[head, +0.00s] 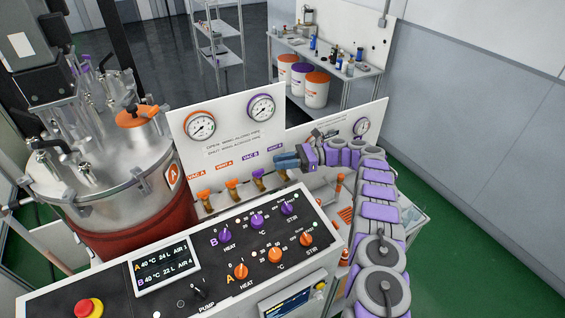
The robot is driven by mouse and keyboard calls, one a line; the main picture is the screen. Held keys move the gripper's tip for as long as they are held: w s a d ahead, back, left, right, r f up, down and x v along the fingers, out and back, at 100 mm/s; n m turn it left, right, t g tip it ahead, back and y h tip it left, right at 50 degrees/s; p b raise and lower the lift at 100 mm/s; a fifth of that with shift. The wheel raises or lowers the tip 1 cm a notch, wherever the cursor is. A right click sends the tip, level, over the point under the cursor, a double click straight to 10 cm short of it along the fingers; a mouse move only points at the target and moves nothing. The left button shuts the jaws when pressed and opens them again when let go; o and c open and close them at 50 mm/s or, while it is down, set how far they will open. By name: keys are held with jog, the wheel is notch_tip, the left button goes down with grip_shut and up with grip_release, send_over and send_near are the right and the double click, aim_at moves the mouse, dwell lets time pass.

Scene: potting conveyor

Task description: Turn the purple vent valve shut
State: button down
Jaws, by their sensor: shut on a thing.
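The purple vent valve sits under the purple VENT B label (275,149) on the white valve panel (230,143). My gripper (287,161) comes in from the right and is shut on the valve's handle. The fingers hide most of the handle, so its exact angle cannot be told. The purple VAC B valve (258,178) stands just left of my gripper. Two orange-handled valves, VENT A (232,186) and VAC A (205,196), are farther left.
A control console (120,297) with orange and purple knobs and a red stop button (88,308) lies in front of the panel. A steel tank (110,180) stands at left. Two gauges (201,125) top the panel. A shelf bench (330,60) stands behind.

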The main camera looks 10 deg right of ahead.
jog(key=shift+f, duration=0.3)
